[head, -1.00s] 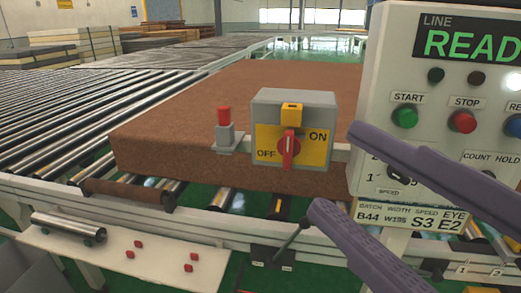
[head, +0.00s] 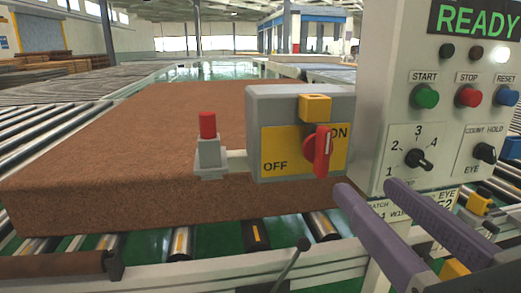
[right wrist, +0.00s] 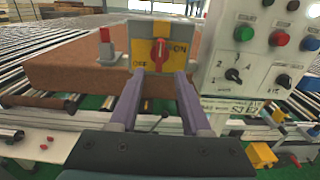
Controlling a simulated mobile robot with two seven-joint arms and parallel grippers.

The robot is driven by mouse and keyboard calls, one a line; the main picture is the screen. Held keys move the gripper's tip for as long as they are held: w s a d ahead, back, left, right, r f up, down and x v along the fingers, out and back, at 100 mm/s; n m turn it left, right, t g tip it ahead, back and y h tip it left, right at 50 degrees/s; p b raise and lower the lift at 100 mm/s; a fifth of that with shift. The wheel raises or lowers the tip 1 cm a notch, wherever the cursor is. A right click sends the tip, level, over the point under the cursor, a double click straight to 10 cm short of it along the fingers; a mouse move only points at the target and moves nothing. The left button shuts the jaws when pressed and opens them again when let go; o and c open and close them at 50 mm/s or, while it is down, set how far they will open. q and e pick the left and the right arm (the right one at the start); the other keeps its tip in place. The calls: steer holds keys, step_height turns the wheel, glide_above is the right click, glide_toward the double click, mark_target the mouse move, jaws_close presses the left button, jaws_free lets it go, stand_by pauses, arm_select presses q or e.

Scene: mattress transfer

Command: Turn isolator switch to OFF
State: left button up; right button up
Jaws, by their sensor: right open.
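The isolator switch (head: 300,130) is a grey box with a yellow face marked OFF at left and ON at right. Its red handle (head: 318,150) stands about upright, near the ON label in the head view. In the right wrist view the handle (right wrist: 158,51) is upright between the two labels. My right gripper (head: 368,187) has two purple fingers, open and empty, below and right of the handle in the head view. In the right wrist view the gripper (right wrist: 159,75) points at the switch, with the handle just beyond the gap between its fingertips. My left gripper is not in view.
A control panel (head: 390,60) with buttons and dials stands close on the right and reads READY. A red-topped post (head: 208,145) stands left of the switch. A large brown mattress slab (head: 160,120) lies on rollers behind it.

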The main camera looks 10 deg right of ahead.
mark_target(327, 151)
steer(key=w+p, duration=0.2)
steer(key=w, duration=0.6)
steer(key=shift+w+a, duration=0.1)
steer(key=shift+w, duration=0.6)
steer(key=shift+c, duration=0.2)
jaws_close()
